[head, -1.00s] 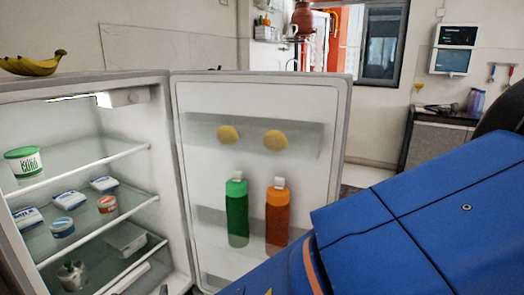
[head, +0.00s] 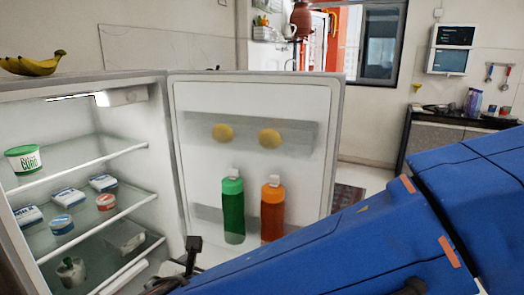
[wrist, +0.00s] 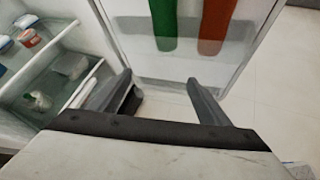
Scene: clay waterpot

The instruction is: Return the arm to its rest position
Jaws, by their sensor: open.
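My blue arm (head: 340,240) reaches from the right edge across the lower part of the head view. My gripper (wrist: 162,92) shows in the wrist view with its two dark fingers spread apart and nothing between them. In the head view only part of the dark gripper (head: 182,265) shows at the bottom, in front of the open fridge. Beyond the fingers in the wrist view are the fridge shelves at left, the door and pale floor.
The open fridge door (head: 328,130) holds a green bottle (head: 233,212), an orange bottle (head: 271,215) and two yellow round things. Fridge shelves (head: 95,160) at left hold tubs and packs. Bananas (head: 35,64) lie on top. A counter (head: 440,140) stands at the right.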

